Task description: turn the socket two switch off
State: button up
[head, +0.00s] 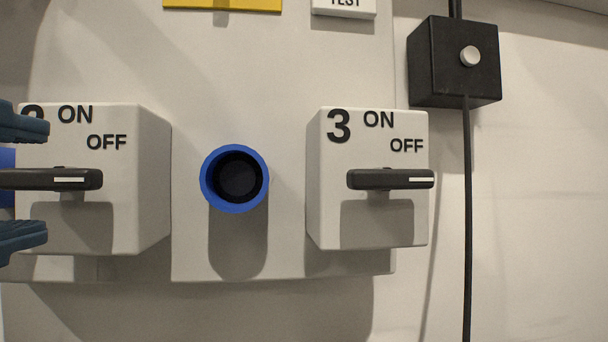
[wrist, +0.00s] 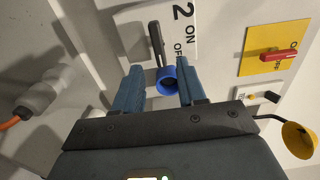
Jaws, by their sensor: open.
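The socket two switch (head: 140,190) is a pale box at the left of the head view, its number partly hidden by my gripper. Its dark handle (head: 82,180) lies level, the white-marked end pointing right, below OFF; ON is higher up. In the wrist view the handle (wrist: 155,40) lies just beyond my fingertips. My gripper (head: 44,182) is open and empty at the left edge of the head view, one blue finger above the handle's height and one below. The wrist view shows both fingers of my gripper (wrist: 157,70), apart, with a blue socket (wrist: 167,80) between them in the picture.
Another blue socket (head: 206,185) and the switch marked 3 (head: 368,225), its handle also level, are to the right. A black box (head: 425,60) with a cable hangs at right. The wrist view shows a red handle on a yellow plate (wrist: 258,40) and a grey plug (wrist: 45,90).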

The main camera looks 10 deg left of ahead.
jog(key=v, duration=0.4)
dwell(0.3)
